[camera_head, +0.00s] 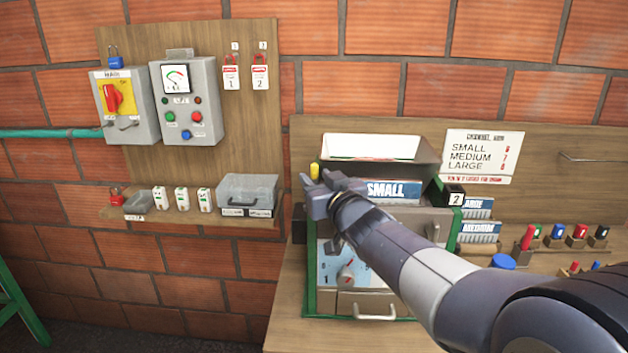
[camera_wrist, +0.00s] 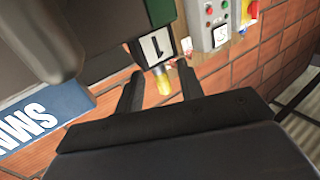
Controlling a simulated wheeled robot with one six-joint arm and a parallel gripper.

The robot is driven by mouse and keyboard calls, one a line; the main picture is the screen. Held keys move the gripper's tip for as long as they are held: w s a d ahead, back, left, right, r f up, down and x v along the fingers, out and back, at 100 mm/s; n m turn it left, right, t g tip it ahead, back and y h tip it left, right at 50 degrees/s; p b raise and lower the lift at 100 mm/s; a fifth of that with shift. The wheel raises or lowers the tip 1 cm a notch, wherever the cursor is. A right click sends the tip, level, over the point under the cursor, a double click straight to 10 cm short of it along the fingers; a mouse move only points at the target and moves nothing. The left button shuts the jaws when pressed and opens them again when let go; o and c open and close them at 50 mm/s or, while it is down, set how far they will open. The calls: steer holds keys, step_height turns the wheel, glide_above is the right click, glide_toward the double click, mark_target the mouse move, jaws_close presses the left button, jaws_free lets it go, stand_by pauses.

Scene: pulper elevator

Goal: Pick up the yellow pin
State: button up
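The yellow pin (camera_head: 314,171) shows in the head view at the upper left corner of the machine, just beyond my gripper (camera_head: 320,186). In the wrist view the yellow pin (camera_wrist: 163,85) lies between the two dark fingers of my gripper (camera_wrist: 160,70), beside a plate marked 1 (camera_wrist: 156,47). The fingers are apart, with visible gaps on both sides of the pin. I cannot tell how deep the pin sits between them. My arm hides part of the machine's front in the head view.
The machine has a raised open hopper (camera_head: 372,147), a SMALL label (camera_head: 393,191) and a drawer (camera_head: 367,304) below. A plate marked 2 (camera_head: 455,198) is at its right. Control boxes (camera_head: 187,103) and a shelf (camera_head: 190,217) with a grey case (camera_head: 247,190) are on the left wall.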

steer(key=shift+x, duration=1.05)
steer(key=shift+c, duration=0.4)
jaws_close()
